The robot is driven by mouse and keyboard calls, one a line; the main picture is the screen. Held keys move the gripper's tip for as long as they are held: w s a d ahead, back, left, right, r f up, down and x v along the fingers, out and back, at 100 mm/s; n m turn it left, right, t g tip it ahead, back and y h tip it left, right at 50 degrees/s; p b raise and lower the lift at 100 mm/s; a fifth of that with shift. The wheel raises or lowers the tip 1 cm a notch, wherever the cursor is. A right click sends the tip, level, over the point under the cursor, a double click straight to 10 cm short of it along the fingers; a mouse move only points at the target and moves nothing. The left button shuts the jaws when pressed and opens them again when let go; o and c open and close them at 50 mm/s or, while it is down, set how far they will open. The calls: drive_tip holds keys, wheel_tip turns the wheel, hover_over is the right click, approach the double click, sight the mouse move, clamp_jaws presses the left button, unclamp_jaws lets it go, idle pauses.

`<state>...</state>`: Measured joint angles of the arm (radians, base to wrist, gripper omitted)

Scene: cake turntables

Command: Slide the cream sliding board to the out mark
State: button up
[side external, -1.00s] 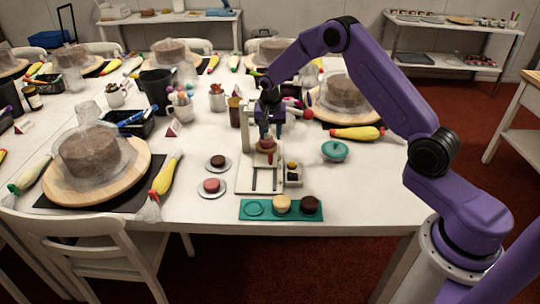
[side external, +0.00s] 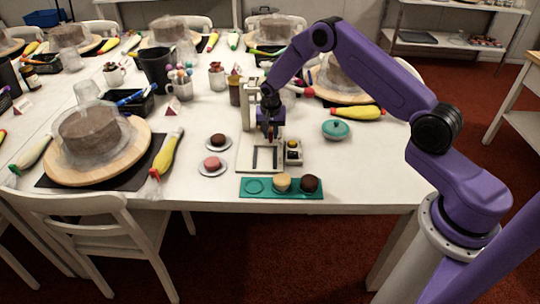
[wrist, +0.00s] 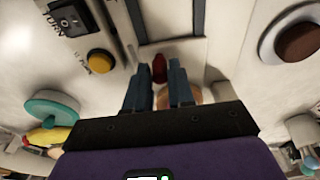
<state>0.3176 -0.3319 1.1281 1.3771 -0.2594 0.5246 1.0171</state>
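A cream press-like stand (side external: 247,117) rises from a cream base (side external: 242,160) near the table's front. Dark rails frame a pale panel (wrist: 168,18) on this base. I cannot tell clearly where the cream sliding board's edges lie. My gripper (side external: 268,134) is low over the base; in the wrist view (wrist: 160,70) its fingers straddle a red knob (wrist: 159,68). Whether they press on it is unclear. A tan round thing (wrist: 195,95) shows partly behind the fingers. The out mark is not readable.
A box with a yellow button (side external: 292,145) sits right of the base. A teal tray (side external: 248,194) with two cakes lies in front. Two small saucers (side external: 202,170) stand left.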

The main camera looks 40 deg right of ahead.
clamp_jaws()
drive_tip(key=shift+s+a, duration=4.15)
drive_tip(key=shift+a, duration=0.15)
drive_tip(key=shift+s+a, duration=0.1)
drive_tip(key=shift+o, duration=2.2)
unclamp_jaws()
drive_tip(key=shift+o, duration=0.6)
drive_tip(key=shift+r, duration=0.1)
